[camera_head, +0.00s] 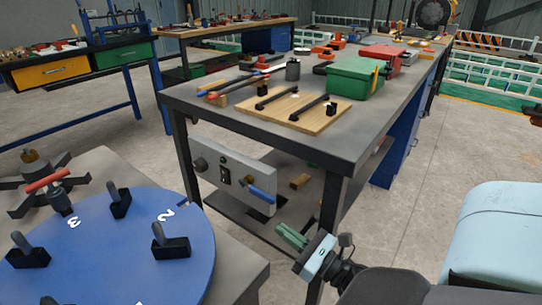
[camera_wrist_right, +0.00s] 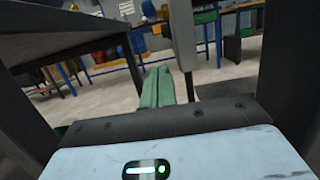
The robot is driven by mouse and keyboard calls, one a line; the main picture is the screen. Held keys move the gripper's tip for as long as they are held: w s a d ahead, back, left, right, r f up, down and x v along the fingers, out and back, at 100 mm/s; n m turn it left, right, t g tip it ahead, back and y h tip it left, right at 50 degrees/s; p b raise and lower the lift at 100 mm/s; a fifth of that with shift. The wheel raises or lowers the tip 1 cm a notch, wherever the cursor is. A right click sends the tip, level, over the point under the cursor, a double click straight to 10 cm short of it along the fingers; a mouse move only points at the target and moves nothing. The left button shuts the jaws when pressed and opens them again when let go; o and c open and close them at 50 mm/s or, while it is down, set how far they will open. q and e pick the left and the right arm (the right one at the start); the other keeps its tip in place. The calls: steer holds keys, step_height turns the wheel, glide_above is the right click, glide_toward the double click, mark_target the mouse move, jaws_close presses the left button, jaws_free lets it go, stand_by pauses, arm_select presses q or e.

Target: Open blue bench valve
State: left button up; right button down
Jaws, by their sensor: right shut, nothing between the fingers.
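The blue bench valve (camera_head: 262,194) is a blue lever handle on a grey panel (camera_head: 230,165) fixed under the front edge of the workbench. The lever slopes down to the right. My right gripper (camera_head: 283,231) is just below and to the right of the lever in the head view, apart from it in the picture. Its green fingers are together with nothing between them. The fingers also show in the right wrist view (camera_wrist_right: 158,86), pointing away from the camera. The valve cannot be made out in the wrist view. My left gripper is not in view.
The workbench (camera_head: 190,97) carries a wooden board (camera_head: 318,123) with black handles, a green box (camera_head: 355,76) and tools. Its front leg (camera_head: 328,215) stands close beside my right gripper. A blue numbered disc (camera_head: 110,240) lies on a table at the lower left. Floor is clear at right.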

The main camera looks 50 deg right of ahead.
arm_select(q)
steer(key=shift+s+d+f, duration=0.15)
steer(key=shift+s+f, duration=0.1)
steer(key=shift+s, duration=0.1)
arm_select(e)
steer(key=v, duration=0.5)
steer(key=shift+f, duration=0.15)
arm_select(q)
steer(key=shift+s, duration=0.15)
